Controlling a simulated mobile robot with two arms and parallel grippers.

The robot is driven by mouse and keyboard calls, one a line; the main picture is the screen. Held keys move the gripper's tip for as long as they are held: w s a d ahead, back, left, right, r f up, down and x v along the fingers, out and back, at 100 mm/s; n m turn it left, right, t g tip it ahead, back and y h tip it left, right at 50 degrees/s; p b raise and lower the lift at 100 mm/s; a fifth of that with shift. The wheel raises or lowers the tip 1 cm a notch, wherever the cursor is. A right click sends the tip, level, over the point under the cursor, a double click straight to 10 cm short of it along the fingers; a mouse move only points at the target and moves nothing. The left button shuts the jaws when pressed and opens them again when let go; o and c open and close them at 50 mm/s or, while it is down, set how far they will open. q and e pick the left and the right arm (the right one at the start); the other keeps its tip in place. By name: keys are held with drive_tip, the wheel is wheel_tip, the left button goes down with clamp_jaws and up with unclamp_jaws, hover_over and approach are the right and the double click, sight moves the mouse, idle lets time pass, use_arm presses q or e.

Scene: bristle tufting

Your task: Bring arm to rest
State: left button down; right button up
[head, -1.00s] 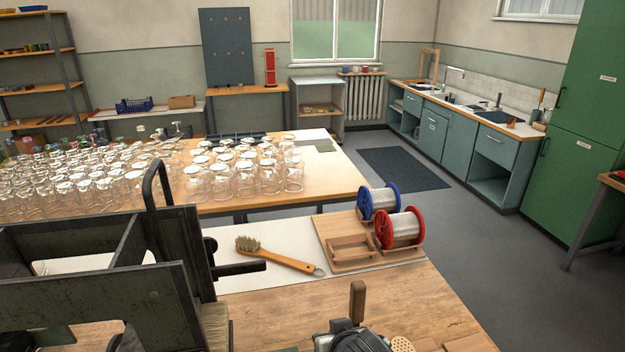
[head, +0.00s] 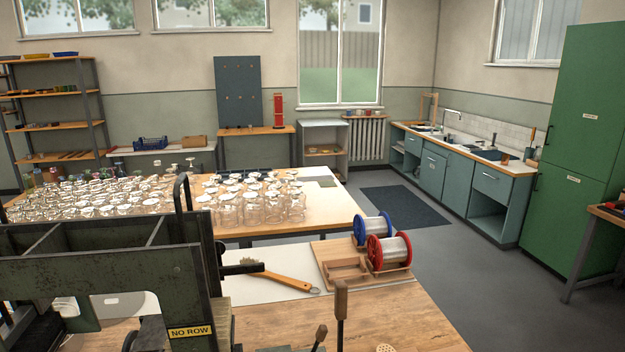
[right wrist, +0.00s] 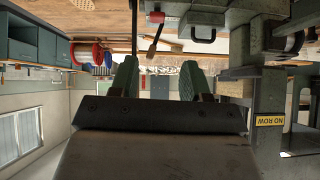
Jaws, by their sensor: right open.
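My right gripper (right wrist: 158,68) shows in the right wrist view, its two green-grey fingers spread apart with nothing between them. That view is upside down, and the gripper hangs clear of the bench, with the dark green machine (right wrist: 269,90) to its right in the picture. I cannot make out either gripper in the head view. There the machine (head: 110,282), with its yellow "NO ROW" label (head: 190,331), fills the lower left.
A blue spool (head: 372,230) and a red spool (head: 389,251) stand on a wooden holder. An upright wooden-handled lever (head: 341,300) rises at the front. Many glass jars (head: 230,208) crowd the table behind. The bench's front right is mostly bare.

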drive_tip(key=s+d+f+g+h, duration=0.1)
drive_tip(key=s+d+f+g, duration=0.25)
drive_tip(key=s+d, duration=0.55)
drive_tip(key=s+d+f+g+h, duration=0.15)
drive_tip(key=s+d+f, duration=0.35)
drive_tip(key=s, duration=0.8)
wheel_tip(320, 180, down, 25)
drive_tip(key=g+b, duration=0.1)
drive_tip(key=b, duration=0.1)
use_arm(q)
wheel_tip(320, 180, down, 3)
drive_tip(key=shift+a+f+b, duration=0.15)
drive_tip(key=shift+f+b, duration=0.05)
drive_tip(key=shift+b, duration=0.45)
use_arm(e)
drive_tip(key=s+d+f+g, duration=0.1)
drive_tip(key=s+d+f, duration=0.2)
drive_tip(key=s+f, duration=1.4)
wheel_tip(320, 180, down, 2)
drive_tip(key=shift+d+f+g, duration=0.1)
drive_tip(key=shift+d+g, duration=0.1)
drive_tip(key=shift+g, duration=0.1)
